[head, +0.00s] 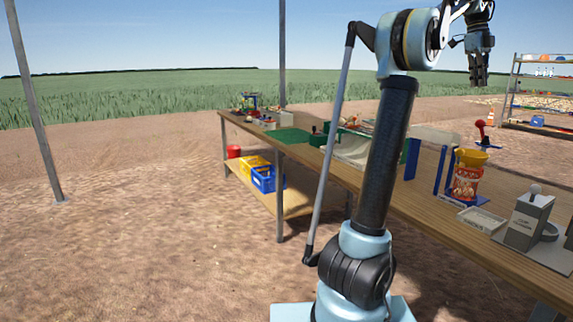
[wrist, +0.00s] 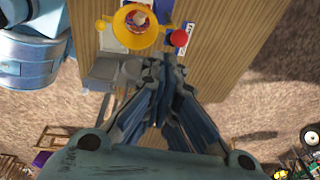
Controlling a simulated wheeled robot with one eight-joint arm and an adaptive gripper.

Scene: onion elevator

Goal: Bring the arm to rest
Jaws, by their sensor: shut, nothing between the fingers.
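My gripper (head: 479,75) hangs pointing down at the top right of the head view, high above the wooden table (head: 430,205). In the wrist view my gripper (wrist: 162,68) is shut and empty, with its fingertips together over the table top. The arm rises in the middle of the head view and reaches to the right. The gripper appears well clear of everything below it.
On the table are a yellow funnel (head: 472,157) above a printed bag (head: 466,184), a grey box device (head: 528,216), a white tray (head: 481,219) and a green mat (head: 289,135). A rack (head: 540,97) stands behind.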

